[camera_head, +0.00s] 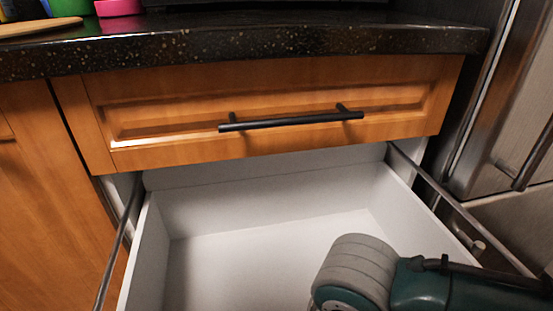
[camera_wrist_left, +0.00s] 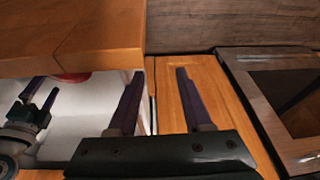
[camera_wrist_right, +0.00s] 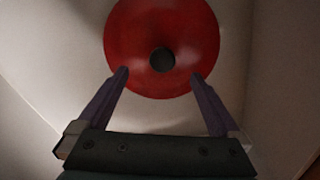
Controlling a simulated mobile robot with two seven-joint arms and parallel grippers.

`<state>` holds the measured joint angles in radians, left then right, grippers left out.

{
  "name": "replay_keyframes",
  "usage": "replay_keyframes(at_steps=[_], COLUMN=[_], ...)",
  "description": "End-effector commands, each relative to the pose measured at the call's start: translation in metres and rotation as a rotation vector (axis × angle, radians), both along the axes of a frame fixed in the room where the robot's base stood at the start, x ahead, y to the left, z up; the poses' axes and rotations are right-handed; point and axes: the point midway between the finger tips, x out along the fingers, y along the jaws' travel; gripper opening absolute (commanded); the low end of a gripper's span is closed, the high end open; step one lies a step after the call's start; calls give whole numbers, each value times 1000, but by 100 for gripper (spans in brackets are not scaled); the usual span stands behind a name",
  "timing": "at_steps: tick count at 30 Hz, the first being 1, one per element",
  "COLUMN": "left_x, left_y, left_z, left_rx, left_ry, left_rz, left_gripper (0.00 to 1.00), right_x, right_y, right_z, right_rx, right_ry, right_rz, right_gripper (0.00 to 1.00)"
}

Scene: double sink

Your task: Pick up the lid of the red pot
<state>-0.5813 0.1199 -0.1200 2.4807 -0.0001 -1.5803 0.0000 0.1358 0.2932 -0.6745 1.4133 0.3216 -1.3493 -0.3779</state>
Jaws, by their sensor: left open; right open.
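The round red lid (camera_wrist_right: 125,40) with a dark round knob (camera_wrist_right: 162,59) in its middle shows in the right wrist view, inside the white drawer. Whether a pot lies under it cannot be seen. My right gripper (camera_wrist_right: 160,74) is open and empty, its two fingertips either side of the lid's near part, just short of the knob. In the left wrist view only a red edge of it (camera_wrist_left: 72,77) shows in the drawer, near my right gripper. My left gripper (camera_wrist_left: 160,74) is open and empty, outside the drawer beside its wall. The head view shows neither gripper nor the lid.
The white drawer (camera_head: 260,240) is pulled open, its visible floor bare. Above it is a closed wooden drawer front (camera_head: 280,92) with a dark bar handle (camera_head: 290,121), under a dark speckled countertop (camera_head: 300,38). A steel appliance (camera_head: 510,110) stands close on the right.

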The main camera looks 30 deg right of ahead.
Motion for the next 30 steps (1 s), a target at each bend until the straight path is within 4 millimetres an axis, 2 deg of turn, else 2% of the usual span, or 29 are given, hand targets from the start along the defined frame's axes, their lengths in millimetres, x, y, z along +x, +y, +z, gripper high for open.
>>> replay_keyframes(at_steps=[11,19,30], left_x=[0,0,0], left_y=[0,0,0], left_z=[-38,-36,-36], left_rx=[0,0,0], left_ry=[0,0,0], left_rz=[0,0,0], left_gripper=[50,50,50], right_x=[-9,-9,-9], right_y=[-5,-5,-5], right_z=[-52,-53,-53], right_rx=[0,1,0], right_ry=[0,-1,0], right_rz=[0,1,1], right_gripper=[100,99,57])
